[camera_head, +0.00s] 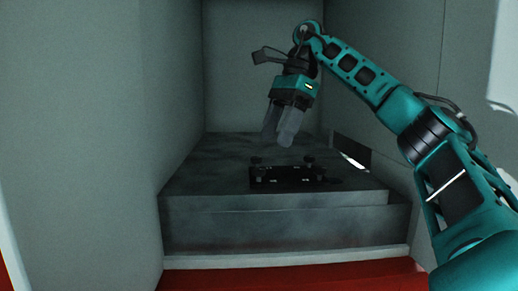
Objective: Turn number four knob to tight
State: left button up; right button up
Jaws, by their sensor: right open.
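A small black fixture (287,177) with several dark knobs sits on the grey metal platform (215,175). The knobs are too small and dark to tell which is number four, or how tight each one is. My right gripper (281,140) hangs above the back of the fixture, its grey fingers pointing down. It is open, and I see nothing between the fingers. It appears apart from the knobs. My left gripper is not in view.
Grey walls (110,130) close in the platform at the left, back and right. A dark slot with a bright patch (355,160) lies to the right of the fixture. A red surface (290,277) runs along the front. The platform left of the fixture is clear.

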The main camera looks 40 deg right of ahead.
aim_at(256, 160)
jog(key=i+l, duration=0.35)
jog(key=l, duration=0.15)
jog(key=i+l, duration=0.35)
jog(key=l, duration=0.2)
